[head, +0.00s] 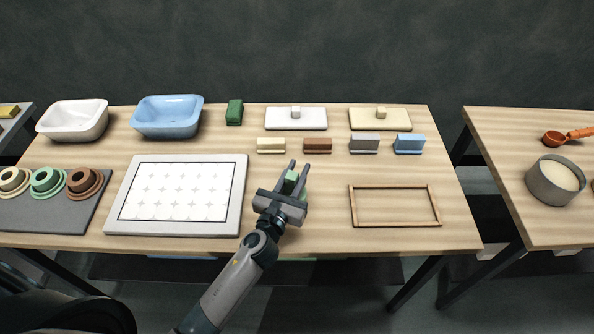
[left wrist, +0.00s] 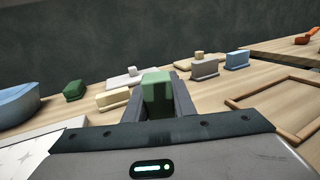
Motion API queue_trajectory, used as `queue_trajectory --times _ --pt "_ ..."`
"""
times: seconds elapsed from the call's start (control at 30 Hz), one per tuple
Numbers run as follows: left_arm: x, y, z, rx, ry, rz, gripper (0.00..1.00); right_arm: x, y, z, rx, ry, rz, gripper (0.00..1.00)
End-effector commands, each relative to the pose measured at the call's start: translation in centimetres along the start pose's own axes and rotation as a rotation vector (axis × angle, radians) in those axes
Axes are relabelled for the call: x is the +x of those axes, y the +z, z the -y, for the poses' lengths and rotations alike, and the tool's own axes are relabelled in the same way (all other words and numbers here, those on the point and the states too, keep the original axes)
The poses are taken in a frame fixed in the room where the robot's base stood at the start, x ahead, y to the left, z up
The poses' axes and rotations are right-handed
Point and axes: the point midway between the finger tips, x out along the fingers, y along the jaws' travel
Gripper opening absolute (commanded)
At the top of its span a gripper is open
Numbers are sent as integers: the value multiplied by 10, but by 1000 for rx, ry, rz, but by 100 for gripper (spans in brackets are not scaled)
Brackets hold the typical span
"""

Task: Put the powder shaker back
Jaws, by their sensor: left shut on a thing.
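My left gripper (head: 291,180) is shut on a small green block-like thing (head: 291,183), which I take to be the powder shaker. It stands upright between the fingers in the left wrist view (left wrist: 157,92). In the head view the gripper is over the front middle of the table, between the white patterned panel (head: 178,194) and the wooden frame (head: 352,208). The fingers partly hide the held thing, and I cannot tell whether its underside touches the table. My right gripper is not in view.
Yellow (head: 271,145), brown (head: 317,145), grey (head: 364,142) and blue (head: 409,143) blocks stand in a row behind the gripper. Behind them are a dark green block (head: 234,112) and two lidded slabs. Two basins stand at the back left. The wooden frame is empty.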

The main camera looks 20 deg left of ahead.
Motion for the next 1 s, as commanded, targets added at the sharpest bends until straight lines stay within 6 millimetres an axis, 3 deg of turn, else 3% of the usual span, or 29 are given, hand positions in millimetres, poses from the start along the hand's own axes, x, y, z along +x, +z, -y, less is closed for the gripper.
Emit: queue_trajectory --times 0.37,0.4,0.47,1.0 --pt "0 0 0 0 0 2 0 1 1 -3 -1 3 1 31" --pt "0 0 0 0 0 2 30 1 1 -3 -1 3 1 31" --pt "0 0 0 0 0 2 45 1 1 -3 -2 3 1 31" --pt "0 -2 0 0 0 -1 45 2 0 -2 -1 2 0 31"
